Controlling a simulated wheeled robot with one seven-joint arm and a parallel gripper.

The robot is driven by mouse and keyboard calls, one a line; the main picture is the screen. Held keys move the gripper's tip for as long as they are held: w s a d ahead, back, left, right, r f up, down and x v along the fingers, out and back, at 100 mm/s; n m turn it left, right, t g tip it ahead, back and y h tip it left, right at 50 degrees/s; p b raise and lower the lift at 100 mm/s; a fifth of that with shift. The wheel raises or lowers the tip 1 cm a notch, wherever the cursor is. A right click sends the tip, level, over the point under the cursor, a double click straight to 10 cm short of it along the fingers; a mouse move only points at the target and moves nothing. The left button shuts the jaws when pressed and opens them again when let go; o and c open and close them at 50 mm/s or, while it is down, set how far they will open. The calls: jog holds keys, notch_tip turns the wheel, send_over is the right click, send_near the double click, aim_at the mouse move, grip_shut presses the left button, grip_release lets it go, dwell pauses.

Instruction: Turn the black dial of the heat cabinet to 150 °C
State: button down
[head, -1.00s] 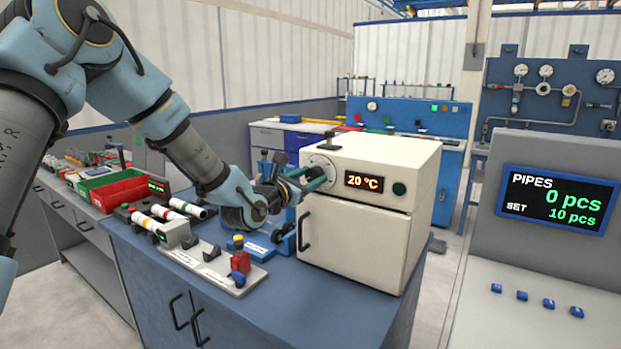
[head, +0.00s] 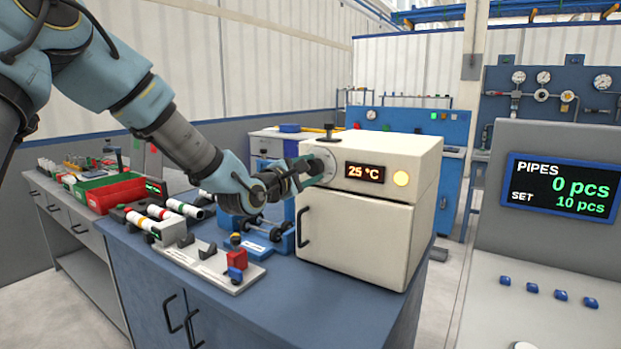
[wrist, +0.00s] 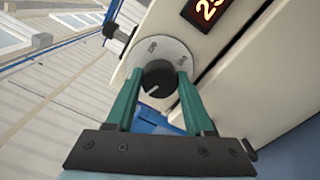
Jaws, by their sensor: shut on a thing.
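The cream heat cabinet (head: 352,240) stands on the blue bench, its door shut.
White pipes with coloured bands (head: 160,211) lie left of the cabinet. A pale fixture plate (head: 214,259) and a blue roller stand (head: 283,243) are close below my arm. A black knob (head: 328,130) stands on the cabinet top. A panel (head: 562,188) reads PIPES 0 pcs, SET 10 pcs.

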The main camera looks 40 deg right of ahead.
jog(key=m+b, duration=0.2)
jog(key=m, duration=0.1)
jog(key=m+b, duration=0.1)
jog(key=shift+f+m, duration=0.25)
jog(key=shift+m, duration=0.05)
jog(key=m+b, duration=0.4)
jog(key=m, duration=0.1)
jog(key=shift+f+m, duration=0.1)
jog(key=shift+m, duration=0.2)
jog(key=m+b, duration=0.4)
jog(key=m, duration=0.1)
jog(key=m+b, duration=0.4)
jog(key=m, duration=0.1)
jog(key=shift+f+m, duration=0.1)
jog(key=shift+m, duration=0.3)
jog(key=m+b, duration=0.4)
jog(key=shift+w+m, duration=0.15)
jog(key=shift+m, duration=0.15)
jog(key=m+b, duration=0.3)
jog(key=m, duration=0.1)
jog(key=shift+m, duration=0.3)
jog(key=m+b, duration=0.3)
jog(key=m, duration=0.2)
jog(key=shift+w, duration=0.1)
jog(key=shift+a+r+m+b, duration=0.1)
jog(key=shift+r+m+b, duration=0.1)
jog(key=shift+m+b, duration=1.1)
jog(key=shift+m+p, duration=0.3)
jog(key=shift+m, duration=0.2)
